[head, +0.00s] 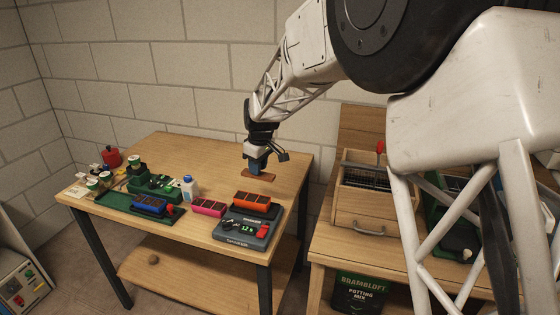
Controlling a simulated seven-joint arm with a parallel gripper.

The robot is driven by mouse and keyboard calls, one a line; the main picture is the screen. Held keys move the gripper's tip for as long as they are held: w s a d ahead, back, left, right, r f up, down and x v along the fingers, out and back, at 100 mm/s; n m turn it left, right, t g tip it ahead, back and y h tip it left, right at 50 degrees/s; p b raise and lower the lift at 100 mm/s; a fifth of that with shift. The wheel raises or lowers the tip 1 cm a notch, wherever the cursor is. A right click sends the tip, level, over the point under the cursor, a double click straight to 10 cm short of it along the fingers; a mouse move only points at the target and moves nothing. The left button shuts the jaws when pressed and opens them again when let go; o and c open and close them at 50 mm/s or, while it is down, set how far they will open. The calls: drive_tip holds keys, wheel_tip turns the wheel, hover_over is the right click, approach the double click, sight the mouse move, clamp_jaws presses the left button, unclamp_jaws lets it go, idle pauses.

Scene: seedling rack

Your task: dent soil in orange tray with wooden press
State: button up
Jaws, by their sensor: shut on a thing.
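The orange tray (255,207) holds dark soil in several cells and sits on a dark grey device at the front right of the table. My gripper (259,163) is behind the tray, near the table's back edge. It is shut on a piece that I take for the wooden press (249,174), a flat reddish-brown block showing just below the fingers. The fingers hide the upper part of the press. I cannot tell whether the press touches the table.
A pink tray (209,208), a blue tray (149,206) on a green mat, a white bottle (189,188) and the dark device (247,230) with a lit display stand along the front. Green-and-white pots and a red can (111,158) crowd the left. The table's back middle is clear.

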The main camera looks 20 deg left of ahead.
drive_tip(key=shift+s+a+f+n, duration=0.1)
drive_tip(key=shift+s+a+n, duration=0.05)
drive_tip(key=shift+s+a, duration=0.35)
drive_tip(key=shift+s+a+f+n, duration=0.15)
drive_tip(key=shift+s+a, duration=0.1)
drive_tip(key=shift+a, duration=0.35)
drive_tip(key=shift+r, duration=0.1)
hover_over(251, 197)
drive_tip(key=shift+d+f, duration=0.15)
drive_tip(key=shift+f, duration=2.8)
drive_tip(key=shift+d+f, duration=0.1)
drive_tip(key=shift+f, duration=0.7)
idle(0.7)
drive_tip(key=shift+r, duration=4.2)
